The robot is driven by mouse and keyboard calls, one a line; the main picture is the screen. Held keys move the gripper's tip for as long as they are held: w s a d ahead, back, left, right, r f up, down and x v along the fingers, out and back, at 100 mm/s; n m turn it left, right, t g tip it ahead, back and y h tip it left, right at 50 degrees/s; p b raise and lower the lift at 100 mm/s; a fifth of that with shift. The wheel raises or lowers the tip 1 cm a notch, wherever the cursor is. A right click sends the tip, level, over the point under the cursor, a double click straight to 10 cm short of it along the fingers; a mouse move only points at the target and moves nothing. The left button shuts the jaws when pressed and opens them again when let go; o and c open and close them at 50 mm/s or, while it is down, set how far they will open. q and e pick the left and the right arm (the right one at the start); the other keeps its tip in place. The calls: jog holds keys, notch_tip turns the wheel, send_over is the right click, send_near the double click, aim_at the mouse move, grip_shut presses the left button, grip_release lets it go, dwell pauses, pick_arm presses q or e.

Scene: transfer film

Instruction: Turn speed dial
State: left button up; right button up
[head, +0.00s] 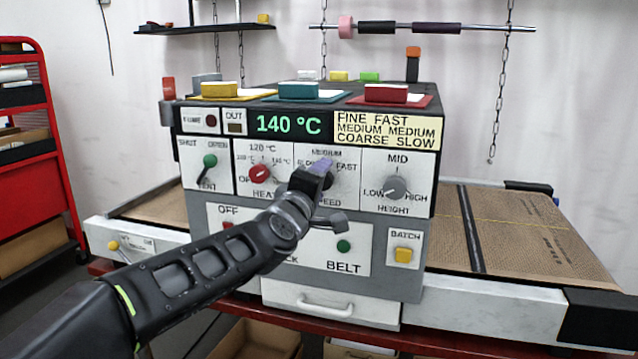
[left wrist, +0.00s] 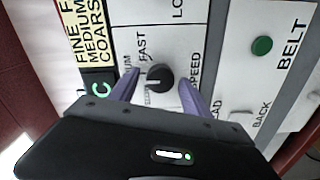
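The speed dial (left wrist: 160,77) is a round black knob on the white panel in the left wrist view. A pale line on it points left, toward the partly hidden MEDIUM mark. FAST lies above it and SLOW below, partly covered. My left gripper (left wrist: 159,80) is open, its two purple fingers on either side of the dial with visible gaps. In the head view my left gripper (head: 319,168) is in front of the speed dial and hides most of it. My right gripper is not in view.
The red heat dial (head: 260,174) is left of the speed dial and the grey height dial (head: 396,187) right. A green belt button (head: 344,246) sits below. The display (head: 288,124) reads 140 °C; a settings label (head: 388,131) pairs MEDIUM with MEDIUM.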

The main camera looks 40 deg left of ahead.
pick_arm(q)
jog(key=v, duration=0.7)
jog(key=shift+s+d, duration=0.15)
jog(key=shift+s, duration=0.25)
dwell(0.4)
